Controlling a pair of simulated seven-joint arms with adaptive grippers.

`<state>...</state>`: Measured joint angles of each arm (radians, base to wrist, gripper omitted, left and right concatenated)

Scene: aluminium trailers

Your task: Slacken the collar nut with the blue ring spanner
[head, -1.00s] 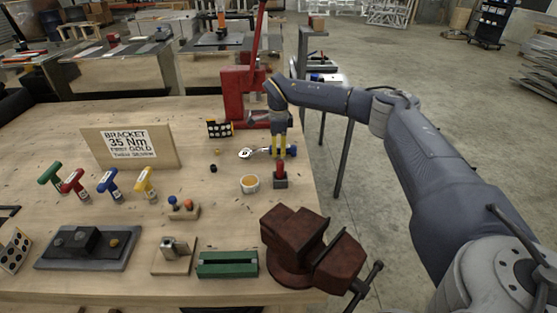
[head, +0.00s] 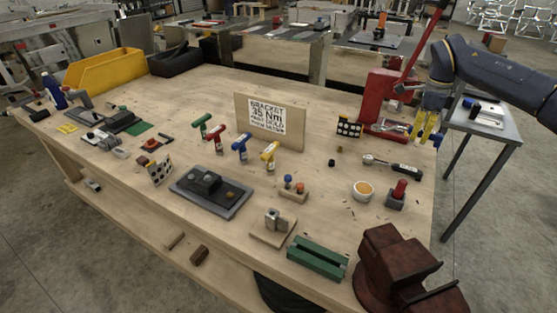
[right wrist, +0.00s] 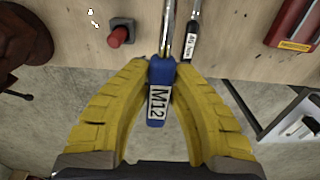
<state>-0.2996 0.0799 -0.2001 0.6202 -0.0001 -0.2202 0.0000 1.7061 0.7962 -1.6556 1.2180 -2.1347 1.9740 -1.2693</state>
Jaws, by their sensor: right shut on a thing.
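My right gripper (head: 427,128) is at the bench's right edge, beside the red press. In the right wrist view its yellow fingers (right wrist: 160,95) are shut on the blue spanner (right wrist: 159,78), whose handle carries an M12 label. The spanner's metal shaft points away from the gripper, and its ring end is out of that view. A metal fitting on a wooden block (head: 275,226) stands at the bench's front; I cannot tell whether it bears the collar nut. My left gripper is not in view.
A black-handled ratchet wrench (head: 392,166) lies near the gripper. A red-topped post (head: 397,194), a white cup (head: 362,191) and the brown vise (head: 395,270) stand nearer. The red press (head: 385,95) rises behind. Colored T-handles (head: 240,148) stand before the sign.

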